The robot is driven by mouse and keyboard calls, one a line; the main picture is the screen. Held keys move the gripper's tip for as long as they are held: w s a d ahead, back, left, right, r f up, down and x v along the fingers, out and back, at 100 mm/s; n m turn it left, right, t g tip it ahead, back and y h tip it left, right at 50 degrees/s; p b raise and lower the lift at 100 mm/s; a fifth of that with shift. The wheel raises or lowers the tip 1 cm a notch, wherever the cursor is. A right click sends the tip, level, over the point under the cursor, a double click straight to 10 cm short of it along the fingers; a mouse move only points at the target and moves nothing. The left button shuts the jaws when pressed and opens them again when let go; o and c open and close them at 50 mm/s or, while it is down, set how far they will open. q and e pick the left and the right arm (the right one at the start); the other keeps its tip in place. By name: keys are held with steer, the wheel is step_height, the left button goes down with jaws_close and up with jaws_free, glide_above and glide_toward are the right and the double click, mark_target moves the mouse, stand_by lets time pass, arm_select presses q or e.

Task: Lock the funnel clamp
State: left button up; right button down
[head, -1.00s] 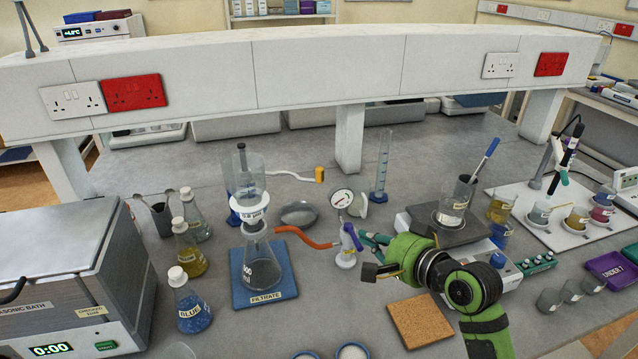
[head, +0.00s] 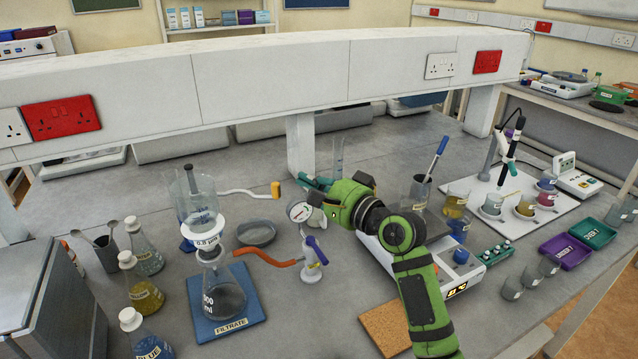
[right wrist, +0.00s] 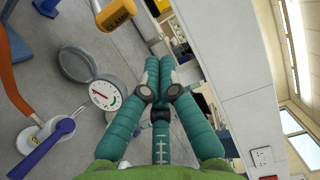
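The filter funnel (head: 200,207) stands upright on a flask (head: 222,295) on the blue FILTRATE base (head: 250,316) in the head view. A white bent rod runs right from the funnel's clamp area to a yellow handle (head: 276,190), sticking out sideways. The handle also shows at the top of the right wrist view (right wrist: 115,14). My right gripper (head: 304,180) is just right of the handle, apart from it. In the right wrist view its teal fingers (right wrist: 159,66) meet at the tips, with nothing between them. My left gripper is out of view.
A pressure gauge (head: 300,211) and a blue-levered valve (head: 312,258) with an orange hose (head: 263,256) stand in front of my right gripper. A grey dish (head: 256,232) lies beside the funnel. The raised shelf (head: 300,75) runs behind, its post (head: 300,145) close to the gripper.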

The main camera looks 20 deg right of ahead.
steer(key=a+p, duration=0.1)
steer(key=a, duration=0.1)
steer(key=w+a+p, duration=0.1)
steer(key=p, duration=0.1)
steer(key=shift+a, duration=0.4)
stand_by(0.4)
